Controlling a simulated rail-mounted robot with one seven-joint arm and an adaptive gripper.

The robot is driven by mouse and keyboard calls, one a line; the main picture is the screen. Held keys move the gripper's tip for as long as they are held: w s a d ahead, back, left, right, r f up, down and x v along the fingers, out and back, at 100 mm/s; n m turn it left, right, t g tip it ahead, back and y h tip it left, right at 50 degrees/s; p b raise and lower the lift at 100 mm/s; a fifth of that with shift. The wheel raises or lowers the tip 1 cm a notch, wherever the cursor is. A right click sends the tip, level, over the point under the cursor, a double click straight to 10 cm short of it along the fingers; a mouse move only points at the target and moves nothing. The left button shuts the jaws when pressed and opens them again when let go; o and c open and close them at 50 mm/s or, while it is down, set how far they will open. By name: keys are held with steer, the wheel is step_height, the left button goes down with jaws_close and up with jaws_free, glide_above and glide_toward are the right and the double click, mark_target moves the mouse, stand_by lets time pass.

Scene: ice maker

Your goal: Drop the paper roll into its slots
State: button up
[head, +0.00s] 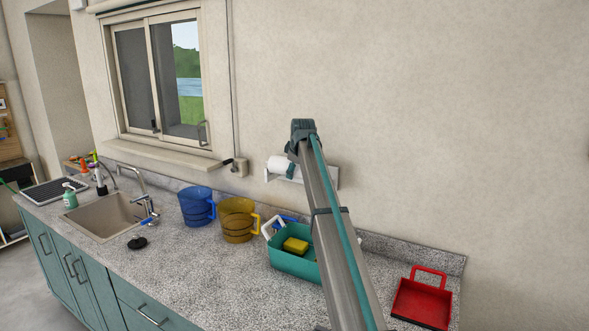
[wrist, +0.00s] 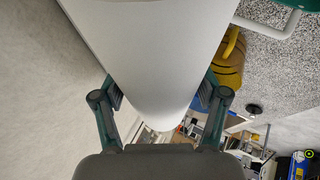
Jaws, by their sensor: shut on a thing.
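The white paper roll (head: 277,163) is in front of the wall, at the wall holder below and right of the window. My gripper (wrist: 160,92) is shut on the paper roll (wrist: 150,50), with one finger on each side of it in the wrist view. In the head view my gripper (head: 291,170) is mostly hidden by my arm. The white wall holder (head: 332,176) shows its right end beside my arm. Its slots and the right end of the roll are hidden, so I cannot tell whether the roll sits in the slots.
Below on the speckled counter (head: 205,275) are a blue pitcher (head: 196,206), a yellow pitcher (head: 237,220), a teal bin (head: 287,263) with a yellow sponge (head: 295,246), and a red dustpan (head: 422,302). A wall socket with a plug (head: 239,167) is left of the roll.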

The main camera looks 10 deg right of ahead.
steer(key=shift+f+b, duration=0.55)
steer(key=shift+f, duration=1.5)
stand_by(0.7)
steer(key=o, duration=1.3)
steer(key=shift+r, duration=0.1)
steer(key=v, duration=1.2)
